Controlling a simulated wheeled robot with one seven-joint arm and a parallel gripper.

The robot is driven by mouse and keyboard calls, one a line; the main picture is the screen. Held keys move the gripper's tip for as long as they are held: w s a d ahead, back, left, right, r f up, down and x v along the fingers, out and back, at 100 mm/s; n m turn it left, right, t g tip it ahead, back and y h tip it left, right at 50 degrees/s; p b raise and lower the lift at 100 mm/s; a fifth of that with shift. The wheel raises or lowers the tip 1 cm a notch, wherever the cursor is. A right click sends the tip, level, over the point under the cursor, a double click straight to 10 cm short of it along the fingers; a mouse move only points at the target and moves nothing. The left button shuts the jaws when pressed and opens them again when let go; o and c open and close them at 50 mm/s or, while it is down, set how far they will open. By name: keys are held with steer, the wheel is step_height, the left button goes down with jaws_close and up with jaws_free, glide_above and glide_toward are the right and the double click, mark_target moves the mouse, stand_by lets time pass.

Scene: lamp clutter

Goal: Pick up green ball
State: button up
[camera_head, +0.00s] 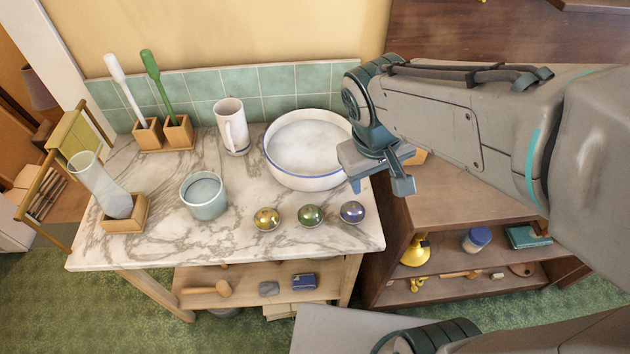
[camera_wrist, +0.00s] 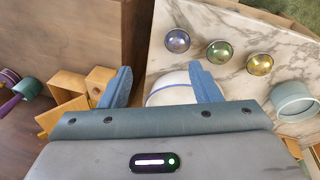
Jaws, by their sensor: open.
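The green ball (camera_head: 311,216) is shiny and rests on the marble tabletop near its front edge, between a gold ball (camera_head: 267,219) and a blue ball (camera_head: 352,212). In the wrist view the green ball (camera_wrist: 219,51) sits between the blue ball (camera_wrist: 177,41) and the gold ball (camera_wrist: 259,64). My gripper (camera_head: 381,187) hangs over the right edge of the table, to the right of the balls and beside the white bowl. Its blue fingers (camera_wrist: 162,86) are spread apart in the wrist view, with nothing held between them.
The white bowl (camera_head: 309,148) with a blue rim stands behind the balls. A teal cup (camera_head: 204,195), a white mug (camera_head: 231,127) and wooden holders (camera_head: 163,134) stand on the marble table (camera_head: 160,247). A brown shelf unit (camera_head: 450,200) is at the right.

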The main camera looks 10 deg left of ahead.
mark_target(307, 212)
steer(key=s+a+f+n+b, duration=0.1)
steer(key=a+f+n+b, duration=0.4)
steer(key=a, duration=1)
steer(key=shift+n+t+h, duration=0.3)
steer(key=x, duration=0.3)
steer(key=p+x, duration=0.1)
steer(key=x, duration=0.5)
steer(key=shift+s+f, duration=0.1)
steer(key=shift+s, duration=0.2)
steer(key=x, duration=0.6)
steer(key=shift+w+d+f, duration=0.15)
steer(key=shift+d, duration=0.1)
steer(key=c, duration=0.6)
